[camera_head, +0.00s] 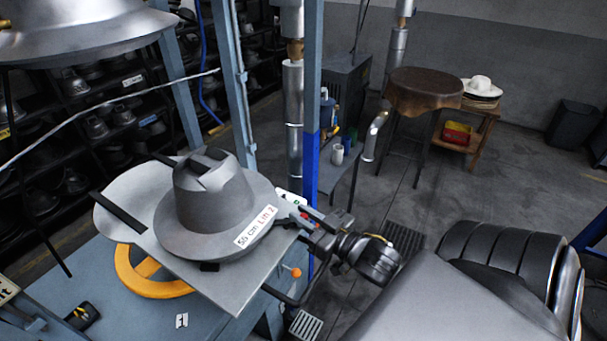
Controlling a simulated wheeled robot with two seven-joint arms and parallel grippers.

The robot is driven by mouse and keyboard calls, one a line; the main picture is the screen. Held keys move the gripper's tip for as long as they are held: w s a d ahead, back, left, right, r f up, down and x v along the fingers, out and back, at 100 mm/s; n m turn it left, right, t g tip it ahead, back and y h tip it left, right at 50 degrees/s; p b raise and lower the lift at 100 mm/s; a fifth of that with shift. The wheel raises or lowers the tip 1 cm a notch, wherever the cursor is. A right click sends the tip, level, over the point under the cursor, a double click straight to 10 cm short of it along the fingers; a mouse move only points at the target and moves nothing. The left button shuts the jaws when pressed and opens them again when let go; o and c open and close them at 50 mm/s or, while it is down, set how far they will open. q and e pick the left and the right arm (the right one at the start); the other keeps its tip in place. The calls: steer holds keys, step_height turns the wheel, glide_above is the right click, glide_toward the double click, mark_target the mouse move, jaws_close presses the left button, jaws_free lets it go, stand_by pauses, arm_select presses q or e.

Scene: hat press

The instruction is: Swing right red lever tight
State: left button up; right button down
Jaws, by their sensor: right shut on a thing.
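A grey metal hat mould (207,200) with a "55 cm" label sits on the flat metal plate (245,285) of the press. My right gripper (308,219) reaches in from the right and is shut at the plate's right edge, beside the hat brim. A small bit of red, which looks like the right red lever (311,224), shows between its fingers; most of it is hidden by the gripper. My left gripper is not in view.
A yellow-orange wheel (140,275) is under the plate. An orange ball knob (295,271) sticks out below its right edge. A blue-grey post (312,120) rises just behind my right gripper. A large metal dish (80,35) hangs at upper left.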

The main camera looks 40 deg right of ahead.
steer(key=shift+s+a+m+h, duration=0.1)
steer(key=shift+m+h, duration=0.25)
steer(key=shift+h, duration=0.2)
steer(key=shift+s+a+m+h, duration=0.1)
steer(key=shift+m+h, duration=0.25)
steer(key=shift+h, duration=0.2)
steer(key=c, duration=1.4)
jaws_free()
steer(key=shift+o, duration=0.2)
